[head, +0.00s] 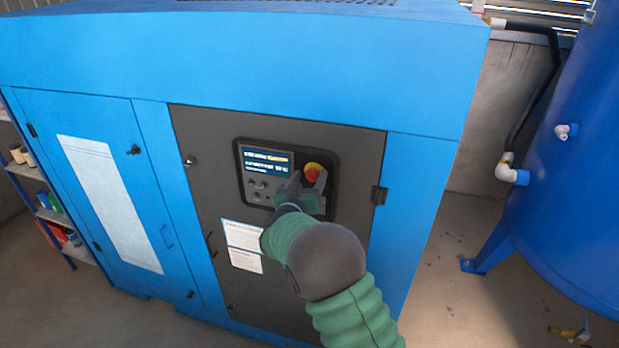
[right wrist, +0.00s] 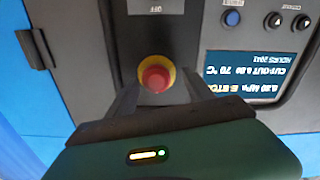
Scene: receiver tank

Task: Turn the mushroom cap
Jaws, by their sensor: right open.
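The red mushroom cap (head: 312,174) with its yellow surround sits at the right of the control panel on the dark door of the blue cabinet. In the right wrist view the cap (right wrist: 155,76) is near the middle, partly in front of the yellow ring. My right gripper (head: 307,184) is in front of the panel at the cap. In the right wrist view its open fingers (right wrist: 158,88) stand one on each side of the cap; whether they touch it cannot be told. My left gripper is not in view.
The panel has a lit display (head: 267,163) and small buttons beside the cap. A label reading OFF (right wrist: 155,8) is near the cap. A blue tank (head: 575,170) with pipes stands at the right. A shelf (head: 48,214) stands at far left.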

